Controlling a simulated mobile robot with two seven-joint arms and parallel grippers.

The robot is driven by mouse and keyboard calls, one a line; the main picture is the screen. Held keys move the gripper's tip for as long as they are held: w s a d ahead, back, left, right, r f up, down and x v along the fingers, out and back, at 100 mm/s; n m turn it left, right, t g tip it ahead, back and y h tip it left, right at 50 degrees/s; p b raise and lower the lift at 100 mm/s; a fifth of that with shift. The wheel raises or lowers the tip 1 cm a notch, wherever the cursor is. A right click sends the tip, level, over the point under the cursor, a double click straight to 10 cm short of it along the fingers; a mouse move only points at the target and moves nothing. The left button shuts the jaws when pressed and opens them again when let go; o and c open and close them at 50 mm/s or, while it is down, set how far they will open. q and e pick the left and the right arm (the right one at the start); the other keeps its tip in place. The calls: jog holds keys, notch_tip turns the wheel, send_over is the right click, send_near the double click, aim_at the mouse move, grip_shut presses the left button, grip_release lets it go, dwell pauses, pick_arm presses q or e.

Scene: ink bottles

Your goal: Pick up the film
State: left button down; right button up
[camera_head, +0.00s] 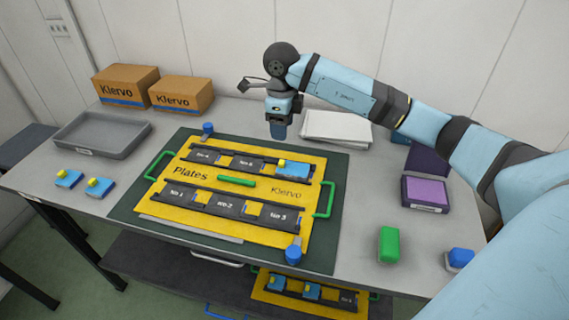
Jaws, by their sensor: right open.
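My right gripper (280,122) hangs pointing down over the far edge of the yellow board, with its arm coming in from the right. It is open. A blue part shows at its lower end; I cannot tell whether that is a fingertip or a thing behind it. No object is clearly recognisable as the film. A stack of white sheets (337,127) lies just right of the gripper, apart from it. A purple-topped dark box (425,192) lies on the right of the table. My left gripper is not in view.
A yellow "Plates" board (270,222) with dark numbered strips lies on a green mat (337,170). A grey tray (102,133), two cardboard boxes (125,84), small blue-and-yellow pieces (98,187), and a green block (389,244) stand around it. Bare table lies between.

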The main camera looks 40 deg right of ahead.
send_over(284, 162)
jog(key=f, duration=0.6)
jog(key=shift+s+a+f, duration=0.1)
jog(key=shift+a+f, duration=0.05)
jog(key=shift+a, duration=0.2)
jog(key=shift+d+f, duration=0.2)
jog(key=shift+f, duration=1.3)
jog(key=shift+d+f, duration=0.15)
jog(key=shift+f, duration=1.3)
jog(key=c, duration=0.8)
